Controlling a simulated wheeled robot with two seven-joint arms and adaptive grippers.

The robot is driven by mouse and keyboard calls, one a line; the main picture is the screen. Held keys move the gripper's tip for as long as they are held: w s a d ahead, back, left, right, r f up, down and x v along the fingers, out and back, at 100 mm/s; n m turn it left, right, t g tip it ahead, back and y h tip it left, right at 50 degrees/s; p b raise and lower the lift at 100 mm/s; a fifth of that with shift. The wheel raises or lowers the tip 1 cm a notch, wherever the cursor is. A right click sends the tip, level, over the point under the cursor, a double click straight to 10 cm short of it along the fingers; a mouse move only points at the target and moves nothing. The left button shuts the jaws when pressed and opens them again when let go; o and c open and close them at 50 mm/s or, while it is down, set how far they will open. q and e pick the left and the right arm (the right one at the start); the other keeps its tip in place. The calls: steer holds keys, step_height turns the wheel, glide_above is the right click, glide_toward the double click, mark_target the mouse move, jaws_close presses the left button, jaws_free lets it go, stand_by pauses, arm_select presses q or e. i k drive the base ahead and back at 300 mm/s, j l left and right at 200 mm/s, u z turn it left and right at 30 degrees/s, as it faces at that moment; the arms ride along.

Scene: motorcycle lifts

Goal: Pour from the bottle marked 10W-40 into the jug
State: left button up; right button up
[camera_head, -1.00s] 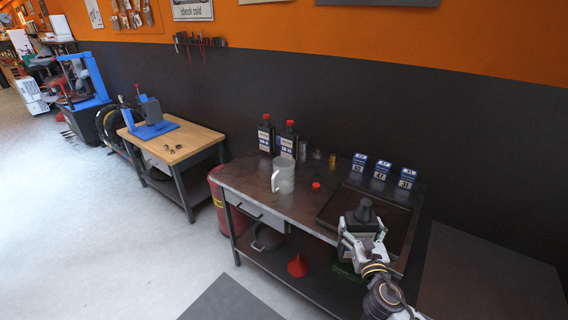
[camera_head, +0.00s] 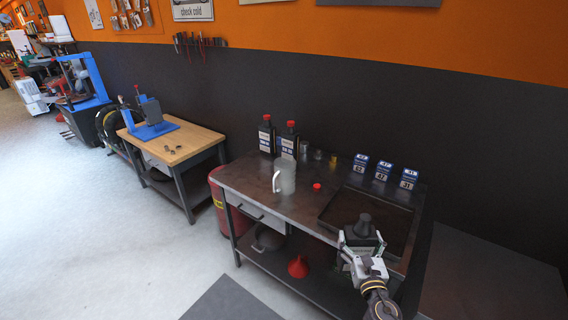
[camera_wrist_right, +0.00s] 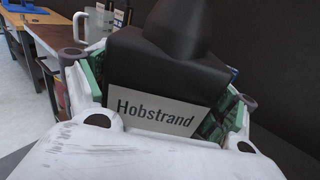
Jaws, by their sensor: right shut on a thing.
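My right gripper (camera_head: 362,254) is shut on a black bottle (camera_head: 364,229) at the front right of the metal bench. In the right wrist view the bottle (camera_wrist_right: 160,75) sits between green finger pads and shows a "Hobstrand" label; no grade mark can be read. Its neck is uncapped as far as the head view shows. The translucent jug (camera_head: 285,177) stands upright on the bench, its handle to the left, well apart from the held bottle. It also shows in the right wrist view (camera_wrist_right: 97,24). My left gripper is not in view.
Two black bottles with red caps (camera_head: 266,136) (camera_head: 290,141) stand behind the jug. A loose red cap (camera_head: 317,186) lies on the bench (camera_head: 240,172). A shallow dark tray (camera_head: 335,212), small cans (camera_head: 318,154) and blue boxes (camera_head: 381,171) occupy the right side.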

mark_target(282, 179)
steer(key=i+j, duration=0.4)
steer(key=j, duration=0.15)
steer(key=i+j, duration=0.4)
steer(key=j, duration=0.15)
